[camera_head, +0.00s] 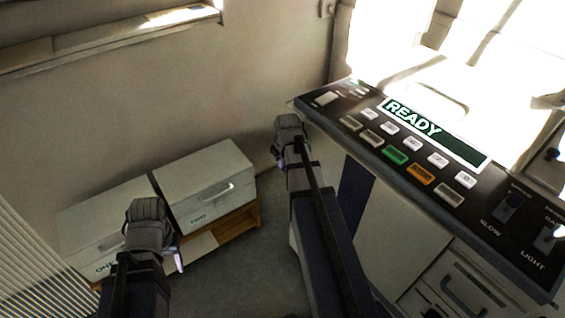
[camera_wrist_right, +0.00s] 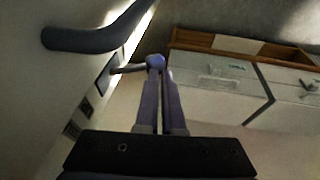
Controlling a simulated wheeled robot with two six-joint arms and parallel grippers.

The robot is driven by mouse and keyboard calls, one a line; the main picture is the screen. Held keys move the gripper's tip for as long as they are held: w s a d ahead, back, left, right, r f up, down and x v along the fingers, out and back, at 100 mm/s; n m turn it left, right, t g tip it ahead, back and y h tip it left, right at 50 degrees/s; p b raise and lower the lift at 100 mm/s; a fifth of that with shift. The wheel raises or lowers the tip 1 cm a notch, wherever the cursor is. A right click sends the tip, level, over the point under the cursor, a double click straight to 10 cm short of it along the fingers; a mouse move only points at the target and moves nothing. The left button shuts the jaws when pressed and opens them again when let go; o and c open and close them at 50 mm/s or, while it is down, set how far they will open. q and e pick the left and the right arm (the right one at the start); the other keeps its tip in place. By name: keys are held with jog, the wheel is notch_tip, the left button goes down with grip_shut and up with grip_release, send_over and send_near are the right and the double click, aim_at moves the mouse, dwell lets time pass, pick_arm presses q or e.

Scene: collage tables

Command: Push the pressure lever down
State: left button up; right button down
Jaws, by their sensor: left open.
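In the right wrist view, a short thin lever (camera_wrist_right: 128,69) sticks out from a dark plate on the side of the pale machine. Its rounded end (camera_wrist_right: 155,61) is at the tips of my right gripper (camera_wrist_right: 162,78). The two fingers lie close together; they appear shut, and I cannot tell whether they touch the lever. In the head view my right gripper (camera_head: 281,160) is beside the machine's left end, below its panel, and the lever is hidden. My left gripper (camera_head: 177,260) is open and empty in front of the white boxes.
The control panel (camera_head: 413,173) has a READY display, several buttons and sliders. A dark curved handle (camera_wrist_right: 92,38) juts out near the lever. Two white boxes, ONE (camera_head: 85,222) and TWO (camera_head: 205,183), sit on a low wooden stand (camera_head: 240,222). Grey floor (camera_head: 262,255) is bare between the stand and machine.

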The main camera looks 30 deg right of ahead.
jog(key=shift+s, duration=0.15)
jog(key=shift+d+r+p, duration=0.15)
jog(key=shift+r+p, duration=0.25)
jog(key=shift+p, duration=0.35)
jog(key=shift+r, duration=0.15)
jog(key=w+a+p+v, duration=0.1)
jog(key=a+p+v, duration=0.1)
jog(key=p+v, duration=1.1)
jog(key=shift+r, duration=0.4)
jog(key=shift+a+f, duration=0.1)
